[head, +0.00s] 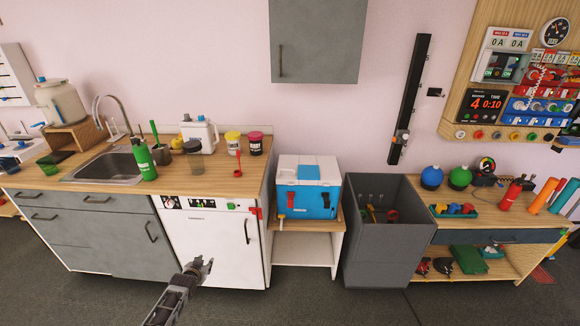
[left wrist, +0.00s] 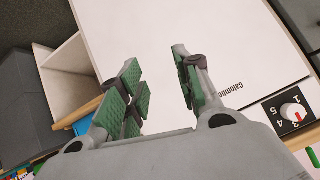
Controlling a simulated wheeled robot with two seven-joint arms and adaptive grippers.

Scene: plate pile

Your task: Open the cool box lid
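The cool box (head: 309,201) is blue with a white lid (head: 309,170) and a blue panel on top. It stands on a small wooden-topped stand between the white appliance and the grey bin, and its lid looks shut. A bit of blue, probably the box, shows at the lower left of the left wrist view. My left gripper (head: 204,265) is in front of the white appliance, lower and to the left of the box, apart from it. In the left wrist view its green-padded fingers (left wrist: 158,85) are spread with nothing between them. My right gripper is in neither view.
The white appliance (head: 213,245) stands left of the stand (head: 303,250), with the counter (head: 215,180) above it. A deep grey bin (head: 378,250) stands right of the box, then a wooden workbench (head: 465,221) with tools. The floor in front (head: 300,300) is clear.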

